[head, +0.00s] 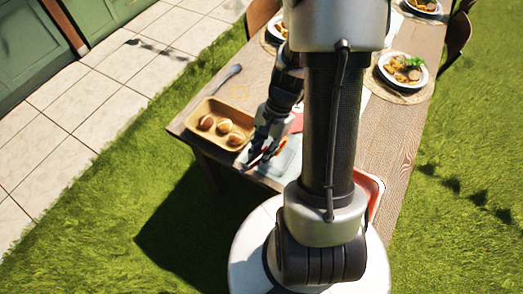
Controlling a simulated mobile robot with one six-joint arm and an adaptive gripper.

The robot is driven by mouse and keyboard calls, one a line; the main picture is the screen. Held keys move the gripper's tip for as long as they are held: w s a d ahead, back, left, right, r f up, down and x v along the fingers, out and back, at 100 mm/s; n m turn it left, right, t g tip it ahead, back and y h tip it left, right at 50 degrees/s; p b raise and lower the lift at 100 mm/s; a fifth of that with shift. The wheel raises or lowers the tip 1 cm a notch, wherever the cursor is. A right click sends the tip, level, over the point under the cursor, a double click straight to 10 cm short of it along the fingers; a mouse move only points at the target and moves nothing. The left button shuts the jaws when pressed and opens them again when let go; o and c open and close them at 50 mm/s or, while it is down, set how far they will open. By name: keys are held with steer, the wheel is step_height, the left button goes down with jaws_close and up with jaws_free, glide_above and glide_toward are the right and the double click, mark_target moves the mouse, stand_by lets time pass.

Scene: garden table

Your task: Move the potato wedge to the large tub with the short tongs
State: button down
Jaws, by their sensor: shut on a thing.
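My gripper (262,147) is low over the near left part of the table, just right of the tan tray. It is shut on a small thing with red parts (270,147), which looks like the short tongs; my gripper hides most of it. A pale, see-through tub (288,160) lies under and beside my gripper, partly hidden by my arm. A red-rimmed container (374,188) shows only in part behind my arm on the right. I cannot tell which is the large tub. I cannot make out the potato wedge for certain.
The tan tray (205,142) holds several rounded brown pieces (222,126) at the table's left edge. A grey utensil (228,76) lies behind it. Plates of food (402,70) stand on round mats farther back on the wooden table (398,140). Chairs (458,38) stand at the far sides.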

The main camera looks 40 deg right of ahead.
step_height(320, 180, down, 4)
steer(key=b, duration=0.3)
steer(key=shift+f, duration=0.15)
steer(key=c, duration=1.8)
jaws_free()
step_height(320, 180, up, 10)
steer(key=p, duration=0.8)
steer(key=shift+p, duration=0.4)
